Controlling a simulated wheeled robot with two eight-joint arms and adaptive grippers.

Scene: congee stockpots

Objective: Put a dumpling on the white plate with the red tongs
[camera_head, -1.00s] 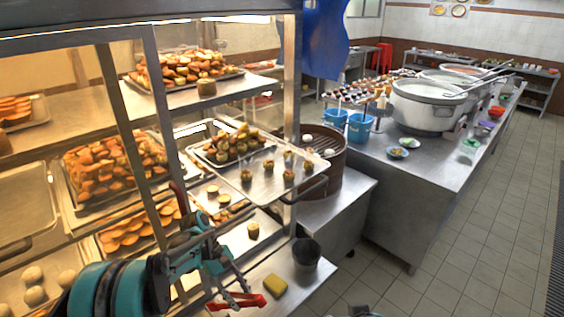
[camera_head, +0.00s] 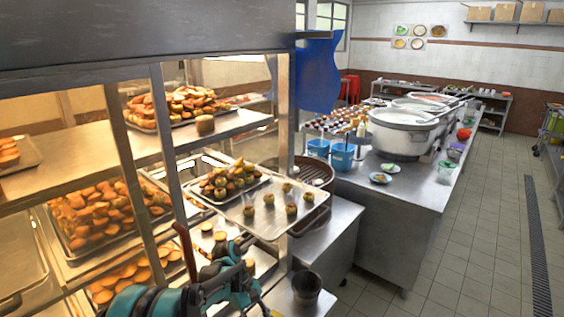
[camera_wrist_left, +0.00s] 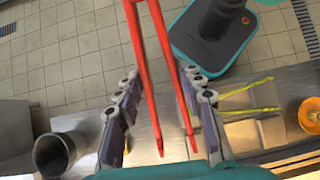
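The red tongs (camera_wrist_left: 158,75) stand between the fingers of my left gripper (camera_wrist_left: 160,95) in the left wrist view. Several small dumpling-like pieces (camera_head: 291,209) stand on a metal tray (camera_head: 268,230) in the shelf, with a heap of similar pieces (camera_head: 228,181) behind. I cannot pick out the white plate for certain. My right gripper is not in view.
A metal-framed shelf with posts (camera_head: 125,165) fills the left. A dark metal cup (camera_head: 306,290) stands below the tray; it also shows in the left wrist view (camera_wrist_left: 60,152). A counter with large pots (camera_head: 402,135) and a small dish (camera_head: 380,178) is at the right. Tiled floor is clear.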

